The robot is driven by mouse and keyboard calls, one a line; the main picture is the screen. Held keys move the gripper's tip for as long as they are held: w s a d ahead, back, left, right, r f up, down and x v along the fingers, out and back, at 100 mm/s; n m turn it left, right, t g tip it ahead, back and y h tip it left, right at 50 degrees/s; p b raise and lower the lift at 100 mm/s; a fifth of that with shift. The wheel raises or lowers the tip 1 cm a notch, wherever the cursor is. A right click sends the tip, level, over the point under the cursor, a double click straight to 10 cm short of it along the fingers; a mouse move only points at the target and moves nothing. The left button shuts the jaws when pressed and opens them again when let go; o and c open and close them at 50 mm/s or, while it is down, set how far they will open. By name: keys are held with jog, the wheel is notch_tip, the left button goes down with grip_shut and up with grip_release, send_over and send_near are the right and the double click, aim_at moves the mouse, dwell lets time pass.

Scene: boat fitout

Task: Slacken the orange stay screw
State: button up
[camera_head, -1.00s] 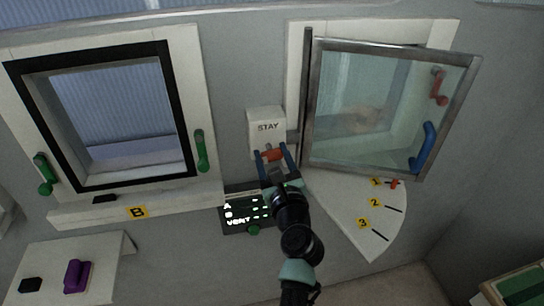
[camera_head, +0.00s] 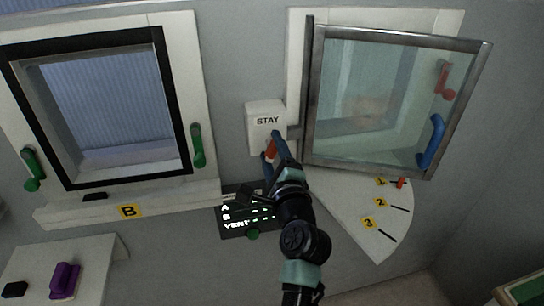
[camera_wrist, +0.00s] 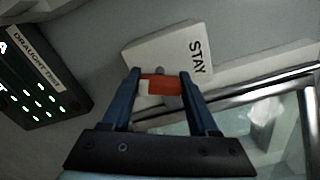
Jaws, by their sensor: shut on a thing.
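The orange stay screw (camera_head: 270,148) is on the white STAY box (camera_head: 266,114) between the two windows. In the wrist view the screw (camera_wrist: 166,87) is a short orange bar with a pale end. My gripper (camera_wrist: 161,84) has a blue finger at each end of the bar and is shut on it. In the head view my gripper (camera_head: 273,150) is turned so that its fingers partly hide the screw. The glazed sash (camera_head: 392,105) to the right stands swung out from its frame, above the white scale plate (camera_head: 360,215).
A red pointer (camera_head: 401,183) is at mark 1 of the scale. A blue handle (camera_head: 432,142) and a red handle (camera_head: 444,80) show on the sash side. The dark display panel (camera_head: 246,213) is below left of the box. Window B (camera_head: 112,108) has green handles.

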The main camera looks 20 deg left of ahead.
jog(key=n+b, duration=0.1)
jog(key=n, duration=0.1)
jog(key=n+b, duration=0.2)
jog(key=n, duration=0.1)
jog(key=shift+f+n+b, duration=0.2)
jog(key=shift+n+b, duration=0.1)
jog(key=n+b, duration=0.4)
jog(key=n, duration=0.1)
jog(key=shift+n, duration=0.3)
jog(key=n+b, duration=0.4)
jog(key=n, duration=0.2)
jog(key=shift+b, duration=0.3)
jog(key=shift+r+n+b, duration=0.1)
jog(key=shift+n+b, duration=1.35)
jog(key=shift+n, duration=0.95)
jog(key=o, duration=1.4)
jog(key=shift+r, duration=0.1)
jog(key=shift+s, duration=0.1)
